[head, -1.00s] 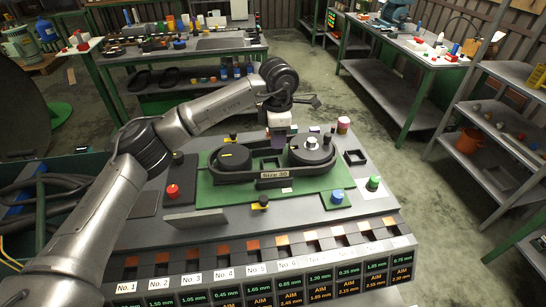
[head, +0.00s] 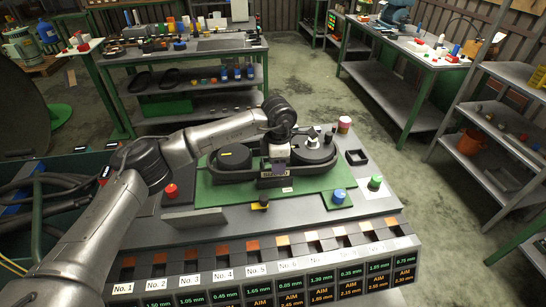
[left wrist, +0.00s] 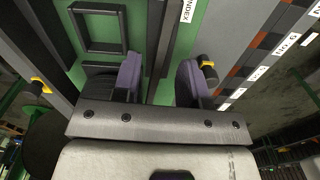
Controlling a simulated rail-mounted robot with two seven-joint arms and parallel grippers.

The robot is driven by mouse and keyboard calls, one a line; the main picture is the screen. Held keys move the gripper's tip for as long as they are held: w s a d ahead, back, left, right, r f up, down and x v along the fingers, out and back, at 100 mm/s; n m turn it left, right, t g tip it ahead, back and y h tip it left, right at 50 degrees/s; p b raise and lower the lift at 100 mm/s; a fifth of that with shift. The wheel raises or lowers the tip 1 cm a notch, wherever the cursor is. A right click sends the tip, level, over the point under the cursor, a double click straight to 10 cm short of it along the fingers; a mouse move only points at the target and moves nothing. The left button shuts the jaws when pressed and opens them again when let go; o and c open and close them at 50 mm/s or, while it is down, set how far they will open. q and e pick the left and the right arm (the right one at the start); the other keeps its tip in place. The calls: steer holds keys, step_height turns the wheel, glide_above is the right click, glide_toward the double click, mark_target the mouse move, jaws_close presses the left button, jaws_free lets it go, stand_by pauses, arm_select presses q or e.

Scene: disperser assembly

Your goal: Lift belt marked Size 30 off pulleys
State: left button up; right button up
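The black belt (head: 228,178) loops around two pulleys on a green board: a black left pulley (head: 234,157) and a dark right pulley (head: 313,150). My left gripper (head: 277,170) is over the middle of the belt's front run and hides its Size 30 label. In the left wrist view, the two purple-grey fingers (left wrist: 160,80) are apart. A dark strip of the belt (left wrist: 166,35) runs toward the gap between them; no grip on it shows. My right gripper is not in view.
A black square frame (left wrist: 98,27) lies on the green board (head: 215,196). A blue knob (head: 338,196), green knob (head: 375,183) and red button (head: 171,190) stand around the board. A row of numbered slots (head: 254,254) lines the table's front.

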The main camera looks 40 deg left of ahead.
arm_select(q)
steer(key=shift+f, duration=1.55)
steer(key=shift+c, duration=0.4)
jaws_close()
steer(key=shift+r, duration=0.1)
